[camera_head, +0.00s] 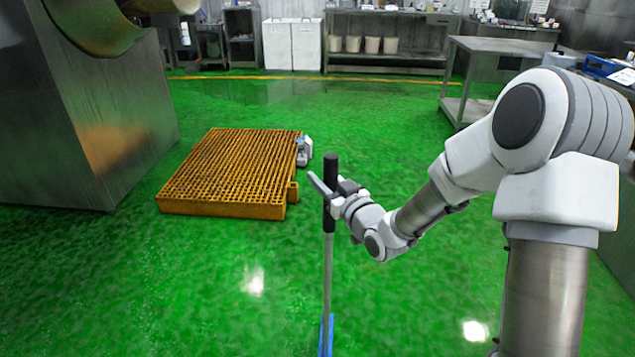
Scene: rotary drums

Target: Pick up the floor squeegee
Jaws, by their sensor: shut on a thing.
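The floor squeegee (327,275) stands upright, with a black grip at the top of a grey pole. A blue part (326,335) shows at its lower end, cut off by the bottom edge of the picture. My gripper (330,190) is shut on the black grip, reaching in from the right. One finger shows to the left of the grip; the other is partly hidden. Whether the squeegee's foot touches the floor cannot be seen.
A yellow grated platform (225,172) lies on the green floor behind and left, with a small grey-white device (304,151) at its right edge. A large steel machine (95,115) stands at left. A steel table (500,50) stands back right. Open floor surrounds the squeegee.

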